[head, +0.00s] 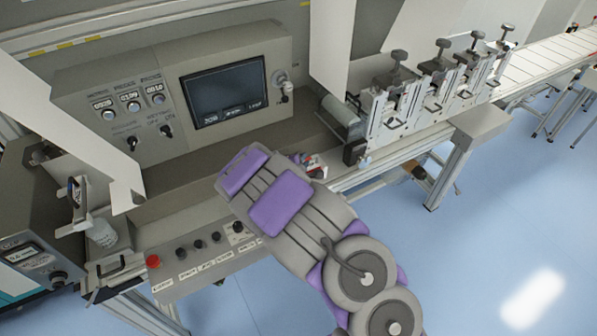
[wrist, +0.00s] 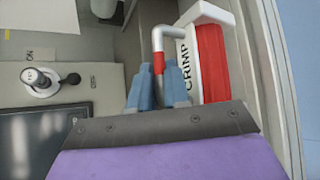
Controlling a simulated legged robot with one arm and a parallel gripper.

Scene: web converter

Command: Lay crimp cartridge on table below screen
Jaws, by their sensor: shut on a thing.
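The crimp cartridge (wrist: 212,62) is red and white with "CRIMP" on its side. A bent grey handle with a red band rises at its left, between the blue fingers of my gripper (wrist: 158,86), which are shut on it. In the head view only a small red and white part of the cartridge (head: 316,168) shows past my arm, which hides most of it and the fingers. The screen (head: 222,92) is dark and set in the grey console. The table (head: 180,203) is the grey ledge below it, left of the cartridge; its right part is partly behind my arm.
A row of clamp units (head: 400,92) stands on the line at right, with a roller (head: 342,112) at its near end. Buttons, including a red one (head: 153,261), line the ledge's front panel. The ledge's left middle looks clear.

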